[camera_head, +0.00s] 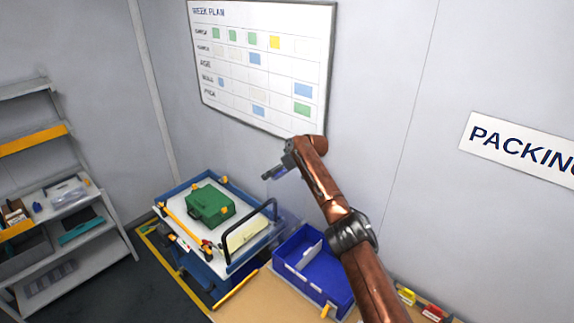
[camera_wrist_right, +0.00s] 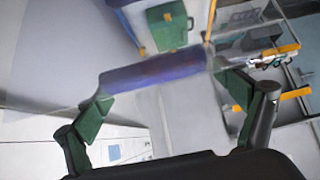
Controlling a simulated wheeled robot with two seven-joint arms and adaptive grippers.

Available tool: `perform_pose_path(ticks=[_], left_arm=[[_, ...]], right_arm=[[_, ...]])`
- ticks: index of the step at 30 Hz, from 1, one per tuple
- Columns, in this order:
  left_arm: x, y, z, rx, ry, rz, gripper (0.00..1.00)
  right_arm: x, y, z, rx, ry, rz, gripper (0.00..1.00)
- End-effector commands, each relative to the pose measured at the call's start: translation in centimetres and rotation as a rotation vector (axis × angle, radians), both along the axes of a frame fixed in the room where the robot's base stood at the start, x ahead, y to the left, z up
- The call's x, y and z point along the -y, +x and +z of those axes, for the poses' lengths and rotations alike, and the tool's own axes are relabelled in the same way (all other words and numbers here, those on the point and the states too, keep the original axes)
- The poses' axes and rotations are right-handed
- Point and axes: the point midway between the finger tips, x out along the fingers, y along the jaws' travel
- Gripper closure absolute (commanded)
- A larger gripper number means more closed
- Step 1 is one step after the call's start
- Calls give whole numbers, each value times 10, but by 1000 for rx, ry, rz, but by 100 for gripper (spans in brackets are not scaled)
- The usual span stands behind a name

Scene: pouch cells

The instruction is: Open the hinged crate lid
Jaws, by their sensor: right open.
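A blue crate (camera_head: 322,286) stands on the tan table, with a white strip across it and pale labels on its front wall. A faint see-through panel (camera_head: 287,222) shows behind it; I cannot tell for sure whether this is the lid, standing up. My right gripper (camera_head: 270,174) is above and behind the crate, near the wall. In the right wrist view its green fingers (camera_wrist_right: 152,75) are spread apart. A blue-purple bar (camera_wrist_right: 150,72) with clear edges shows between the fingertips; whether they touch it is unclear. My left gripper is out of view.
A cart (camera_head: 238,262) with a black handle stands left of the crate and carries a green case (camera_head: 209,204). A shelf unit (camera_head: 75,240) is at far left. Small yellow and red items (camera_head: 406,296) lie right of the crate. The wall is close behind.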

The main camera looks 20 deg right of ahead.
Motion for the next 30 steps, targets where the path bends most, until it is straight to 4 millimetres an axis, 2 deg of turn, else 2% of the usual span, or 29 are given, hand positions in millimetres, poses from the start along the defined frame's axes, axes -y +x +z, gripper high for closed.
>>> perform_pose_path(ticks=[5,18,24,30], left_arm=[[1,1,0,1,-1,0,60],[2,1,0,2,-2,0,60],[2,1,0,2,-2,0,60],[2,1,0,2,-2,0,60]], right_arm=[[6,-12,12,4,-3,-3,10],[27,-60,64,1,-3,-3,10],[31,-71,75,-2,-3,-2,10],[31,-72,76,-2,-3,-3,10]])
